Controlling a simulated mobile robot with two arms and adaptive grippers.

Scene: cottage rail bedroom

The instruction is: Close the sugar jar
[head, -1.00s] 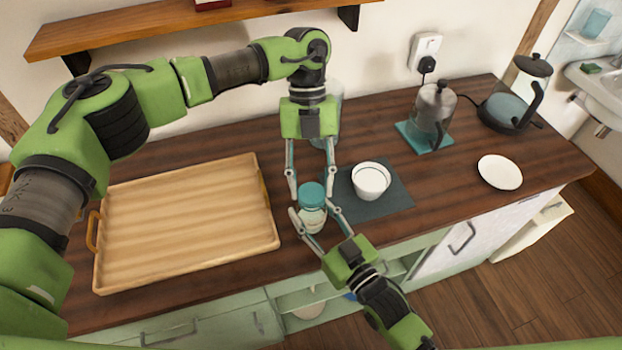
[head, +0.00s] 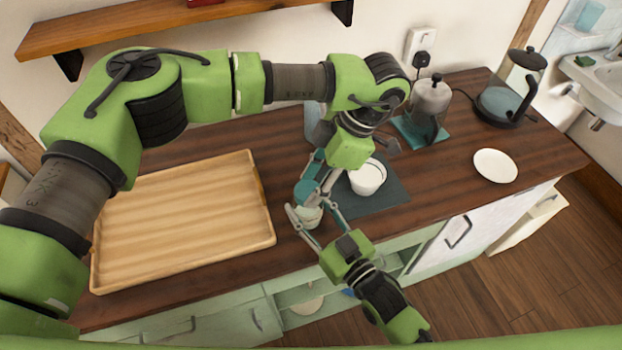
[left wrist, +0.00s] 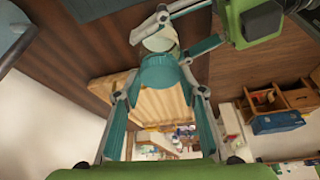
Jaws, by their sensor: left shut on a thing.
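The sugar jar (head: 308,217) is a small clear jar with pale contents, near the counter's front edge. Its teal lid (head: 306,193) is at the jar's mouth; I cannot tell whether it is fully seated. My left gripper (head: 309,184) is shut on the lid, reaching in tilted from the upper right. My right gripper (head: 311,209) has its fingers on both sides of the jar body, from the front. In the left wrist view the lid (left wrist: 158,73) is between my left fingers, with the jar (left wrist: 160,40) beyond it.
A wooden tray (head: 180,225) lies to the left. A French press (head: 430,103), a kettle (head: 512,95) and a white plate (head: 495,166) are farther right. A shelf (head: 180,22) hangs above.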

